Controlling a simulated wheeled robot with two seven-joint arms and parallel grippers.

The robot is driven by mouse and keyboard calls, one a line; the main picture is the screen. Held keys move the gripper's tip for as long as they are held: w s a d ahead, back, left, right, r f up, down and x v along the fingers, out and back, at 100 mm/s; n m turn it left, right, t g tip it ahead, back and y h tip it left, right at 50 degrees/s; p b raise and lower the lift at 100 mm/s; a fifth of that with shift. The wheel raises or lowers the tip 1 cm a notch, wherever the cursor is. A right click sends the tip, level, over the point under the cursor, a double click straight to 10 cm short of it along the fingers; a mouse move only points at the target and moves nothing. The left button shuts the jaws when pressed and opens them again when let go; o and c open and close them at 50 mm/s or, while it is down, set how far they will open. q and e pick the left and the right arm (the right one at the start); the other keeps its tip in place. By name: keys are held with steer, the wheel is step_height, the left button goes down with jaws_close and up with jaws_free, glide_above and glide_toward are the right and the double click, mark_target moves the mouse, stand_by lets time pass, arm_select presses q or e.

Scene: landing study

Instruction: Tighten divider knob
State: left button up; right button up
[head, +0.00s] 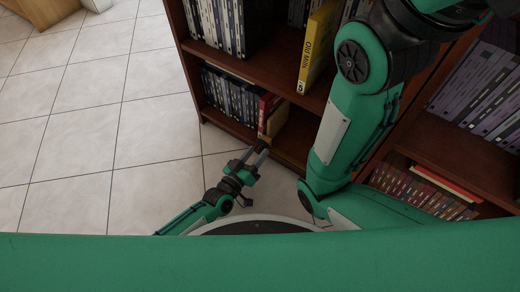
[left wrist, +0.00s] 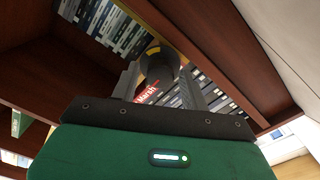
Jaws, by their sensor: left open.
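The divider knob (left wrist: 160,58) is a dark round knob with a yellow mark. In the left wrist view it shows between the fingers of my left gripper (left wrist: 160,74), which are apart, one on each side. I cannot tell whether either finger touches it. In the head view my left gripper (head: 257,159) reaches up toward the lower shelf, its tips close to the small dark knob (head: 263,142). The tan divider (head: 278,119) stands behind the knob, beside a red book. My right gripper is out of view; only its arm shows.
A dark wood bookcase (head: 181,60) holds rows of books (head: 231,94) and a yellow book (head: 318,46) on the shelf above. My right arm crosses in front of the bookcase. Tiled floor (head: 80,120) at left is clear.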

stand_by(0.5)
arm_select(q)
steer(key=shift+p+v, duration=0.65)
steer(key=shift+v, duration=0.55)
